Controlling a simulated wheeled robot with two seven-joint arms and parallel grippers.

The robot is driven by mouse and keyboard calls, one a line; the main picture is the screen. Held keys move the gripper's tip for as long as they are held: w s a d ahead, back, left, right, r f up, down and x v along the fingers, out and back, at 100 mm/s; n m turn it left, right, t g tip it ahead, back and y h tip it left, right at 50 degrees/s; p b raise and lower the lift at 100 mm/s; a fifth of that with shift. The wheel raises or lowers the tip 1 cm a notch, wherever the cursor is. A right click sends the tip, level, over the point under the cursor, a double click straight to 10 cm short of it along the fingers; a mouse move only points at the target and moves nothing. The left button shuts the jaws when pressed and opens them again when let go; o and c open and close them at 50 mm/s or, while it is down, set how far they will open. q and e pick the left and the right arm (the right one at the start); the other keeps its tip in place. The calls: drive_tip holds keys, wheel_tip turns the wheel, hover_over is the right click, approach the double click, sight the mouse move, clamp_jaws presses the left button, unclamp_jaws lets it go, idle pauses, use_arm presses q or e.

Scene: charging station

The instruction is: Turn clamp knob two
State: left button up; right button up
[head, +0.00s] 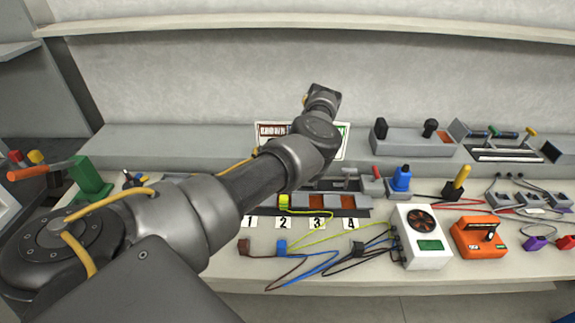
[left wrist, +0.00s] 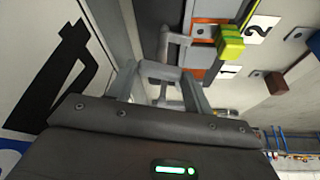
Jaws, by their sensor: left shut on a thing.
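My left arm crosses the head view from the lower left, and its gripper is hidden there behind the arm. In the left wrist view my left gripper (left wrist: 160,82) is shut on a grey clamp knob (left wrist: 160,70). Its clamp number is hard to tell. Another grey clamp handle (left wrist: 174,42) is beyond it. The terminal strip (head: 335,213) has orange slots and number cards, including card two (head: 283,224), which also shows in the wrist view (left wrist: 262,28). A yellow-green plug (head: 284,202) sits at the strip behind card two. My right gripper is out of view.
A colour sign (head: 272,130) stands behind the strip. Brown (head: 243,247) and blue (head: 282,246) wire ends lie in front of the cards. A white fan box (head: 420,250) and an orange device (head: 480,240) stand right. A green stand (head: 90,180) is left.

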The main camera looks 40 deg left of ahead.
use_arm(q)
drive_tip(key=o, duration=1)
drive_tip(key=shift+w, duration=0.1)
drive_tip(key=shift+r, duration=0.1)
drive_tip(key=v, duration=1)
drive_tip(key=shift+d+r, duration=0.25)
